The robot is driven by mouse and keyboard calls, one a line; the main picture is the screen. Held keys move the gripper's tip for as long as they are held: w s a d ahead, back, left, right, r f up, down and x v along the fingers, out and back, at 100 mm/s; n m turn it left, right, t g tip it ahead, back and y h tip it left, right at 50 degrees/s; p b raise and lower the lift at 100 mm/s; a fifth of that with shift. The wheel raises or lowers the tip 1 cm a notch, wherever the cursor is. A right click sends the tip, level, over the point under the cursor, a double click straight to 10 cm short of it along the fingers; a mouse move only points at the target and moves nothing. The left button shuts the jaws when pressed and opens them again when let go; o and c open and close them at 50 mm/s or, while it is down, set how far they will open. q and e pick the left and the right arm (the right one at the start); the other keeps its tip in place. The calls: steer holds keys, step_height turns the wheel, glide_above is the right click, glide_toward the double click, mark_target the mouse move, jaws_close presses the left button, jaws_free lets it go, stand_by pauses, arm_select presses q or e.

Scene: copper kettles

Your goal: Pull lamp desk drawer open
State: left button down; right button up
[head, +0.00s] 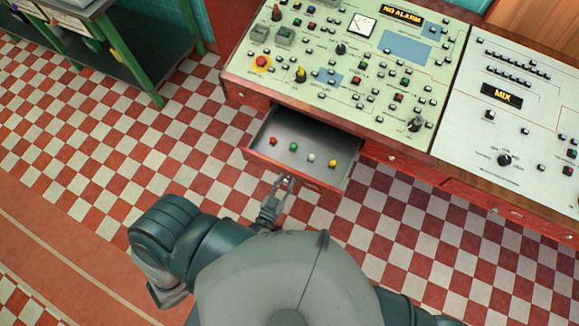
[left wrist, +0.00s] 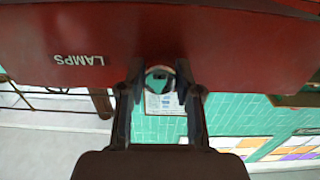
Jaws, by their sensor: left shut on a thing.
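The lamp drawer (head: 262,160) stands pulled out from under the control desk in the head view. Small red, green, white and yellow lamps (head: 310,157) lie in its grey tray. My left gripper (head: 287,180) is at the middle of the drawer's red front. In the left wrist view the front (left wrist: 215,40) fills the top and carries the word LAMPS upside down. There my left gripper (left wrist: 159,88) is shut on the drawer's round knob (left wrist: 158,72), a finger on each side. My right gripper is not in view.
The control desk (head: 400,80), with buttons and a NO ALARM display, spans the upper right. Closed drawer fronts run along its edge to the right. A green-framed bench (head: 120,50) stands at the upper left. The red and white checked floor (head: 150,130) is clear left of the drawer.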

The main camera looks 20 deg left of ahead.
arm_select(q)
steer(key=shift+s+r, duration=0.2)
steer(key=shift+s, duration=0.15)
steer(key=c, duration=0.8)
jaws_free()
steer(key=shift+s+f, duration=0.1)
steer(key=shift+s, duration=0.25)
steer(key=s, duration=1.1)
steer(key=shift+s+a, duration=0.2)
steer(key=shift+s, duration=0.05)
